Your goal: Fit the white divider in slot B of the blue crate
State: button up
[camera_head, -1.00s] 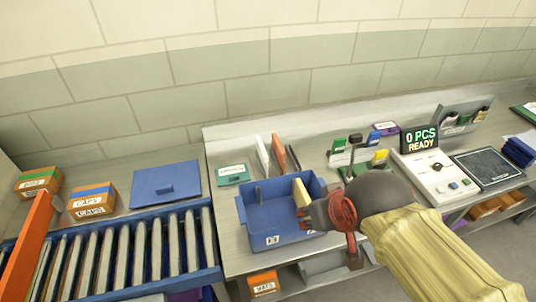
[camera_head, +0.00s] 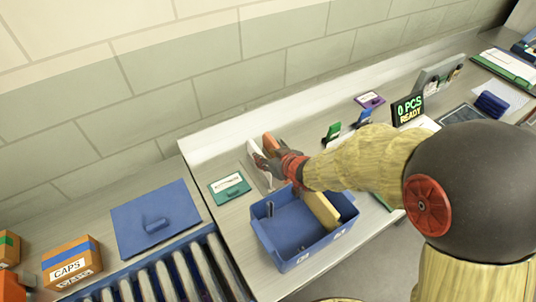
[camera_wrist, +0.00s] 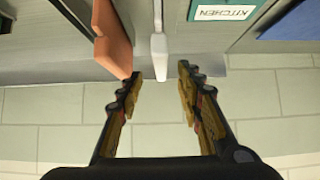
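The white divider (camera_head: 254,152) stands on the bench behind the blue crate (camera_head: 283,264), partly hidden by my gripper (camera_head: 264,166). In the wrist view the white divider (camera_wrist: 159,55) lies ahead of my open gripper (camera_wrist: 160,76), roughly in line with the gap between its fingers. No contact shows. The orange divider (camera_wrist: 110,42) is close by on the left, near the left fingertip. It also shows in the head view (camera_head: 269,143). The crate holds a cream divider (camera_head: 321,210) and a small grey upright piece (camera_head: 270,208). I cannot read the slot labels.
A green card (camera_head: 230,187) lies left of the white divider; it reads KITCHEN in the wrist view (camera_wrist: 222,10). A blue lid (camera_head: 155,218) and a roller conveyor (camera_head: 180,275) are at the left. A display (camera_head: 407,108) stands at the right.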

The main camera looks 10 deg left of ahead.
jog(key=b+x, duration=0.2)
jog(key=x, duration=0.5)
jog(key=shift+w+a+f, duration=0.1)
jog(key=shift+f, duration=0.25)
jog(key=c, duration=0.4)
grip_shut()
